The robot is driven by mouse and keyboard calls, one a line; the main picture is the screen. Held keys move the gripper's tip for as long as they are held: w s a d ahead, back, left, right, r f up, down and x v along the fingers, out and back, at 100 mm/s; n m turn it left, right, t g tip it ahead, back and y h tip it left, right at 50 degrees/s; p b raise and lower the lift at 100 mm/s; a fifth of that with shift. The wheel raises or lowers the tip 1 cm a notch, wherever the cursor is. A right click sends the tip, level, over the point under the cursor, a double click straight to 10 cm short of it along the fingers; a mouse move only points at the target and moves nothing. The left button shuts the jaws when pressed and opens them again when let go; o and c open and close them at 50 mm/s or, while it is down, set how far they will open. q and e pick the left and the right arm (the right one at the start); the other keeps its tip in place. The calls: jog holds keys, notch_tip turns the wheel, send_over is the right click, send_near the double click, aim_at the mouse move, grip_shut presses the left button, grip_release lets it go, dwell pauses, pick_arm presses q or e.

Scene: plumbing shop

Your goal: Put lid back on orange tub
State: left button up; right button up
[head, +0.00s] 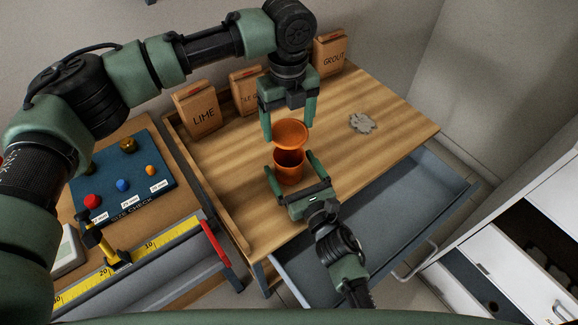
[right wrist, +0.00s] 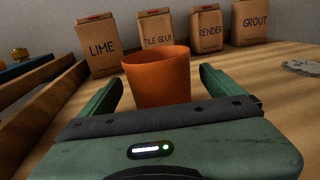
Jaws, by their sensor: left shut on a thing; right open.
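The orange tub (head: 289,172) stands upright and open on the wooden worktop (head: 225,160). It also shows in the right wrist view (right wrist: 158,78), in front of the paper bags. My left gripper (head: 288,128) is shut on the round orange lid (head: 291,133) and holds it above the tub, slightly toward the back. The lid hides part of the tub's far rim and is out of the right wrist view. My right gripper (head: 291,164) is open, its fingers on either side of the tub; contact cannot be told.
Paper bags, including LIME (head: 198,112) and GROUT (head: 330,52), stand along the back. An open drawer (head: 375,205) juts out in front. A blue size-check board (head: 120,177) is at left.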

grip_shut()
pick_arm(q)
jog(key=shift+f, duration=2.5)
jog(key=shift+f, duration=0.9)
jog(key=shift+f, duration=0.6)
jog(key=o, duration=1.3)
